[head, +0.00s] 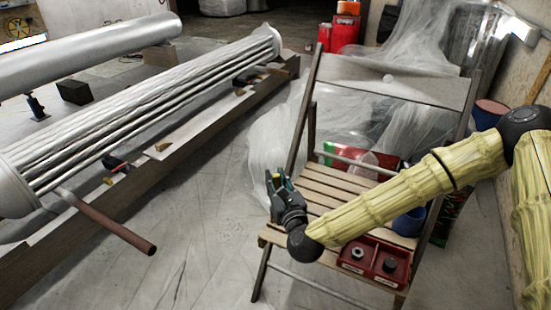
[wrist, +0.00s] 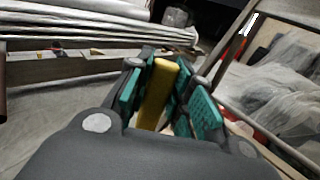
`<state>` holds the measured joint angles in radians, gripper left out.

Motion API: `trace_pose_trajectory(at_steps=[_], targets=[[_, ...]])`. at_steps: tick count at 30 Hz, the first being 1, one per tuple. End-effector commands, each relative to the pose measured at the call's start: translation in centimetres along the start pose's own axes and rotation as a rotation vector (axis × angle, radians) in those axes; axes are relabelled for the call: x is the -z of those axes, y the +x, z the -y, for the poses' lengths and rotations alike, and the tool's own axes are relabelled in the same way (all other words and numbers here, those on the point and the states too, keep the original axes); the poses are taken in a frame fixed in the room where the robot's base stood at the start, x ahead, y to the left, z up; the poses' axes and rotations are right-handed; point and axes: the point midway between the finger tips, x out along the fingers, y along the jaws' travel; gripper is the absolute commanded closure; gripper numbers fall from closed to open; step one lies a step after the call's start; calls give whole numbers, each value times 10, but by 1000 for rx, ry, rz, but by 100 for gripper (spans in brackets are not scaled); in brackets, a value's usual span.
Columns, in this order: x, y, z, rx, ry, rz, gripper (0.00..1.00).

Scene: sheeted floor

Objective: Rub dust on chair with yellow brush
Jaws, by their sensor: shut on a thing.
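The chair (head: 325,187) is a wooden folding chair with a slatted seat and a pale upper backrest board, standing right of centre in the head view. My gripper (head: 274,184) is above the left part of the seat, by the left frame post. In the wrist view my gripper (wrist: 160,95) is shut on the yellow brush (wrist: 157,88), which stands between the green finger pads. Only its yellow part shows; the bristles are hidden. I cannot make out dust on the chair. My forearm covers part of the seat.
A red two-part tray (head: 372,263) with small dark metal parts sits on the seat's front. A blue cup (head: 409,222) is behind my forearm. Plastic sheeting (head: 275,135) lies behind the chair. A long tube bundle (head: 150,105) and a projecting brown pipe (head: 110,222) are at left; floor between is clear.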

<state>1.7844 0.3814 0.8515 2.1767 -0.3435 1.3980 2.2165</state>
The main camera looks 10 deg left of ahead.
Motion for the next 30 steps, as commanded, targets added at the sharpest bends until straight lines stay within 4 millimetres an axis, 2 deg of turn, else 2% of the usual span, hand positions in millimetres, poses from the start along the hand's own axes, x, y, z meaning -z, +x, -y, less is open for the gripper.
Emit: trace_pose_trajectory(at_steps=[2,18,24,30], targets=[[-23,0,0,0,1,3,100],[-67,2,-7,-12,0,1,100],[-78,3,-9,-15,1,0,100],[-78,3,-10,-15,0,0,100]])
